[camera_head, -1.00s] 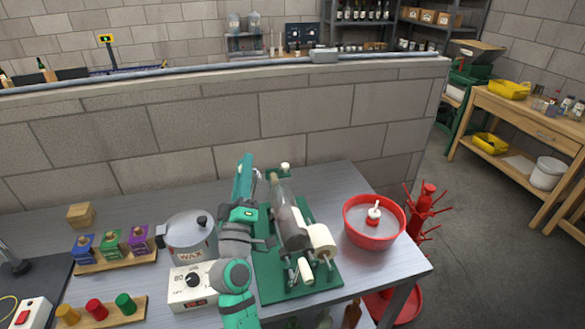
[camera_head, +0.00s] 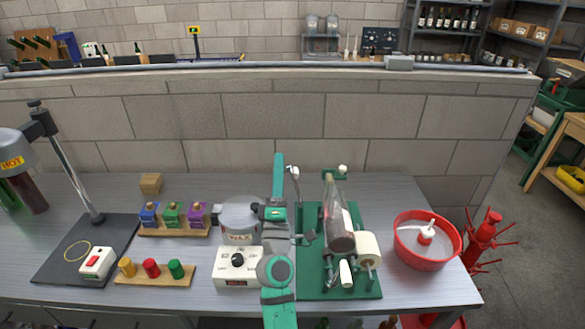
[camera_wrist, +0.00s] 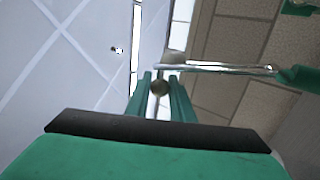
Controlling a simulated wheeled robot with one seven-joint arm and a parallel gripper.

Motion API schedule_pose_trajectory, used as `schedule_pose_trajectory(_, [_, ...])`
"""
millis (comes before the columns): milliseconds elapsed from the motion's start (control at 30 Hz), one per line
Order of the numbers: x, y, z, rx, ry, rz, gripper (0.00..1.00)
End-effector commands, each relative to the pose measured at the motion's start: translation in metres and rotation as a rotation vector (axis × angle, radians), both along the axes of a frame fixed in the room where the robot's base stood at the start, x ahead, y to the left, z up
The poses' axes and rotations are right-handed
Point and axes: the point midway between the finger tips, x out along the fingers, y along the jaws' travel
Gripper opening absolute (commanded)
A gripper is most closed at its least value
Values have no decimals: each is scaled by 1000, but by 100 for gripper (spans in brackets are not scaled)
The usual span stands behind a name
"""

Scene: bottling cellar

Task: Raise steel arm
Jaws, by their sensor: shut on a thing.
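The steel arm (camera_wrist: 215,67) is a shiny thin rod in the wrist view, running to the right to a green part. In the head view the bright steel piece (camera_head: 294,173) stands at the left back of the green bottle stand (camera_head: 312,285). There my fingers are mostly hidden by my own arm.
The wax pot (camera_head: 238,215) stands close left of my arm. A red bowl (camera_head: 399,253) is right of the stand. A block wall (camera_head: 250,130) rises behind the bench.

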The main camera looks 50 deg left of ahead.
Motion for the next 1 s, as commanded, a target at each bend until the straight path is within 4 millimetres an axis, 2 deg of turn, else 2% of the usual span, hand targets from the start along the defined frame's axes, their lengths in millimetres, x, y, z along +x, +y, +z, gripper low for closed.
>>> schedule_pose_trajectory(400, [-4,5,-3,-7,-4,8,0])
schedule_pose_trajectory(433, [-4,5,-3,-7,-4,8,28])
schedule_pose_trajectory(500, [-4,4,-2,-7,-3,7,40])
schedule_pose_trajectory(867, [-2,-1,-4,-6,-3,2,40])
schedule_pose_trajectory(1000, [-3,-13,-12,-5,-1,-4,40])
